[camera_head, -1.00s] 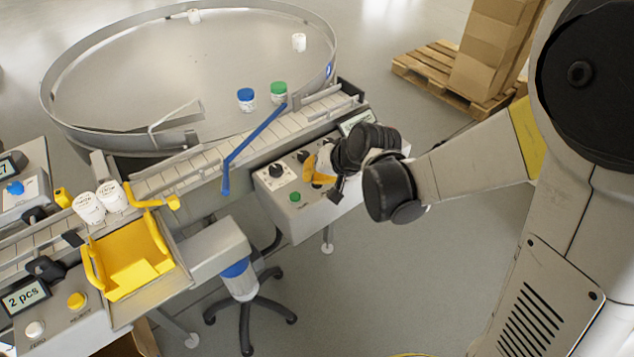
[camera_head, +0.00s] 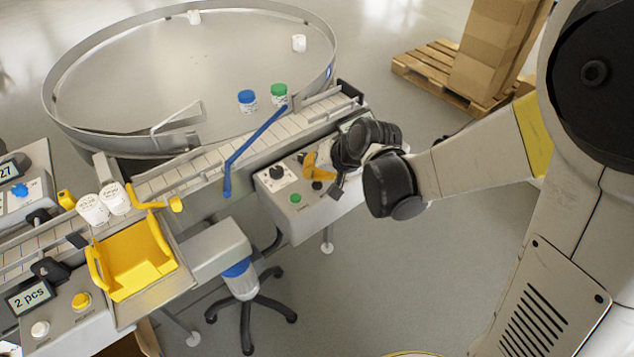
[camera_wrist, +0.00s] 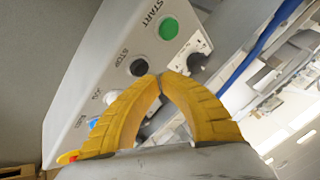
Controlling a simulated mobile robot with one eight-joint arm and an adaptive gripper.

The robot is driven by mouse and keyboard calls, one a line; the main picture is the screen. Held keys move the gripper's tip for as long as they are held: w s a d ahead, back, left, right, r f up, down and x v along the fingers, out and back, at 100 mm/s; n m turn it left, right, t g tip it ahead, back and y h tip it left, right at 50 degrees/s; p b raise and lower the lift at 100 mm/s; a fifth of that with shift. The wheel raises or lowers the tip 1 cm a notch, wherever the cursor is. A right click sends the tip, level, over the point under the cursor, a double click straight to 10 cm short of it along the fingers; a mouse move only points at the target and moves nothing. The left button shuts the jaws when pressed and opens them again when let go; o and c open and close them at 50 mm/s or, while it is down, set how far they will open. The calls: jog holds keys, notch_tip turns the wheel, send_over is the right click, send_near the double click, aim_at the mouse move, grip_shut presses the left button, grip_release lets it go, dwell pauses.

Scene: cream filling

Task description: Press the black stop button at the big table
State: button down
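The black stop button (camera_wrist: 138,67), labelled STOP, sits on the grey control box in the wrist view, just above and left of my fingertips. In the head view the black button (camera_head: 317,186) shows on the box by the big round table (camera_head: 60,110). My gripper (camera_wrist: 160,76) has yellow fingers whose tips meet, with nothing between them. It also shows in the head view (camera_head: 308,166), over the box. I cannot tell whether the tips touch the button. The green START button (camera_wrist: 168,28) lies beyond it and also shows in the head view (camera_head: 295,198).
A black knob (camera_wrist: 197,62) is right of my fingertips. Blue (camera_wrist: 93,123) and white (camera_wrist: 112,97) buttons lie left. A blue guide bar (camera_head: 255,142) crosses the conveyor (camera_head: 200,171) behind the box. The floor (camera_head: 385,265) in front is open.

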aim_at(314, 182)
jog(key=shift+r+p, duration=1.95)
jog(key=shift+r, duration=0.55)
jog(key=shift+d, duration=0.1)
